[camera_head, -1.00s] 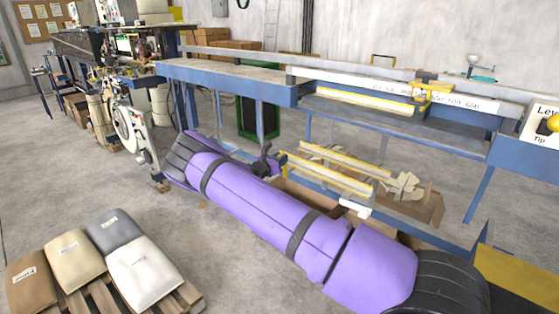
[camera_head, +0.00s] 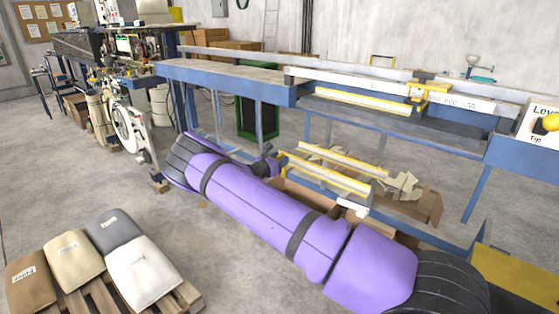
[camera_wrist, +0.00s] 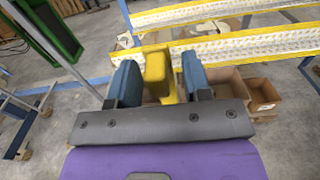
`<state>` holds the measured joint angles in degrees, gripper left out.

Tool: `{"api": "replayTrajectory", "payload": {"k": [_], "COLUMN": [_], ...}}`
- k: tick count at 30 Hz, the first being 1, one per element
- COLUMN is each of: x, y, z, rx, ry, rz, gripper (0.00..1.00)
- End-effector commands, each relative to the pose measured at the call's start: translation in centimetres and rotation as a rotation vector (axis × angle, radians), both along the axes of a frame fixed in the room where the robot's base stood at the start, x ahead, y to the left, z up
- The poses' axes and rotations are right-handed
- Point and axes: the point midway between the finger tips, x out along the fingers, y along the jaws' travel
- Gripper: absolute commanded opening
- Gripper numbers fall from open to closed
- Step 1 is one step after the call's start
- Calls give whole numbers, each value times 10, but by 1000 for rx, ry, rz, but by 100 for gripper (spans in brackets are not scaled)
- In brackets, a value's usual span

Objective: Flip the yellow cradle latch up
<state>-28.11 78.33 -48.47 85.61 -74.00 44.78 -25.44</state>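The cradle (camera_head: 325,175) is a pair of pale rails with yellow edges, low beside the blue frame in the head view. Its yellow latch (camera_head: 283,159) is at the left end. In the wrist view the yellow latch (camera_wrist: 157,72) is an upright block, with another yellow part just right of it. My gripper (camera_wrist: 160,80) has blue fingers set apart on either side of the yellow parts. A gap shows at the left finger; contact on the right is unclear. In the head view my gripper (camera_head: 270,158) is small, beside the cradle's left end.
Open cardboard boxes (camera_head: 420,207) with scraps lie under the cradle. A blue bench frame (camera_head: 225,80) with a sliding yellow stop (camera_head: 428,92) runs above. Sacks (camera_head: 140,265) on a pallet stand at the lower left. A green bin (camera_head: 258,118) stands behind.

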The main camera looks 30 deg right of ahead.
Motion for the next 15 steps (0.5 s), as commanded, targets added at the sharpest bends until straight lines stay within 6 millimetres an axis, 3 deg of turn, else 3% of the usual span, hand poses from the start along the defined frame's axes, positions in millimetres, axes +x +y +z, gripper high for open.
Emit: {"api": "replayTrajectory", "payload": {"k": [7, 15], "x": [-3, -20], "y": [12, 58], "z": [1, 0], "rx": [-1, 1], "ry": [0, 0], "rz": [2, 3], "gripper": [45, 45]}}
